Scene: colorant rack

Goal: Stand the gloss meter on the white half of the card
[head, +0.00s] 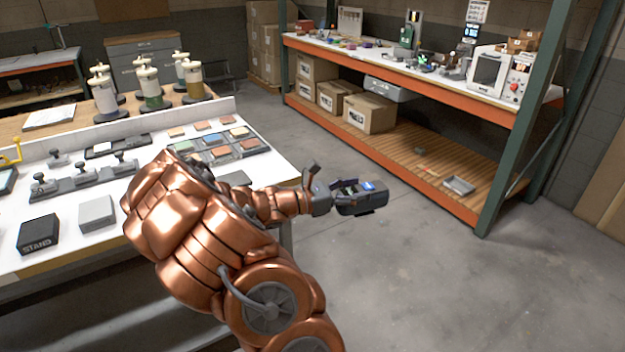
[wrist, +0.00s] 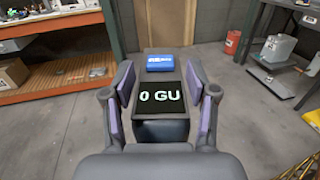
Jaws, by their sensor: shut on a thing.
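My gripper (head: 340,190) is shut on the gloss meter (head: 362,203), a dark grey box with a blue patch on top. It holds the meter in the air over the concrete floor, right of the white bench. In the wrist view the gloss meter (wrist: 161,132) sits between the two purple-padded fingers; its display reads "0 GU". A flat dark piece with a white part (head: 103,147) lies at the back of the bench; I cannot tell whether it is the card. My arm hides part of the bench top.
On the white bench (head: 75,255) stand a black block marked STAND (head: 38,234), a grey block (head: 97,213), a rack of handled stamps (head: 85,180) and a tray of colour tiles (head: 222,150). An orange-edged shelf (head: 400,165) stands behind. Floor around the gripper is clear.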

